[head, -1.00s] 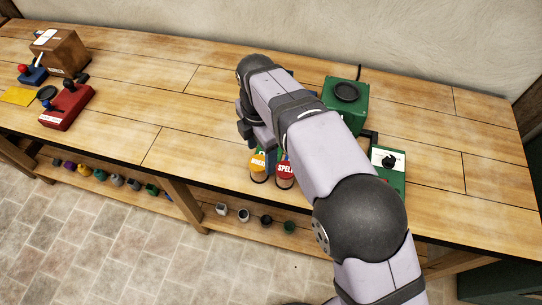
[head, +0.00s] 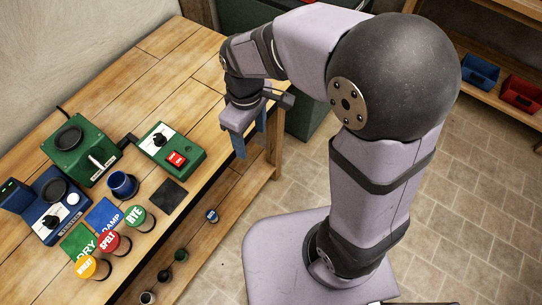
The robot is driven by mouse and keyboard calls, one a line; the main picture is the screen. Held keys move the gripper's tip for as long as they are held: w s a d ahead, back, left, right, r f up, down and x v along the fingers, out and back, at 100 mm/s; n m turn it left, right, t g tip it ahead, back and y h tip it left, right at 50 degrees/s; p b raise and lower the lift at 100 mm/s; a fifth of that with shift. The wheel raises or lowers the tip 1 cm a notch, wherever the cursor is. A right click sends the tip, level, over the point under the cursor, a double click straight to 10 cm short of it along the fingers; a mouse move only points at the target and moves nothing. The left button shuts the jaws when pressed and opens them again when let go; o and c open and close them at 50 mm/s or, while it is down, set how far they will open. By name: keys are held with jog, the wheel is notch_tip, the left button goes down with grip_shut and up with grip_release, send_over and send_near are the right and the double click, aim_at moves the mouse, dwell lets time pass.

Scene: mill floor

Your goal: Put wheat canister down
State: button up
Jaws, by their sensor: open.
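The wheat canister (head: 93,267), with an orange lid marked WHEAT, stands on the wooden bench near its front edge, at the lower left. The red-lidded spelt canister (head: 114,242) and the green-lidded rye canister (head: 140,218) stand beside it in a row. My gripper (head: 239,146) is open, with nothing seen in it. It points down at the right end of the bench, well apart from the wheat canister. One blue finger shows clearly; the other is mostly hidden.
A green DRY mat (head: 77,240), blue DAMP mat (head: 96,212) and dark mat (head: 173,190) lie by the canisters. A blue cup (head: 122,185), green machine (head: 80,150), green switch box (head: 180,160) and blue scale-like device (head: 40,205) stand behind. Small pots sit on the lower shelf.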

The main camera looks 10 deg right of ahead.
jog(key=s+d+f+m, duration=0.2)
jog(key=s+d+m, duration=0.6)
jog(key=d, duration=0.4)
jog(key=shift+f+m, duration=0.3)
jog(key=shift+m, duration=0.6)
jog(key=shift+s, duration=0.15)
jog(key=c, duration=0.4)
jog(key=shift+o, duration=0.2)
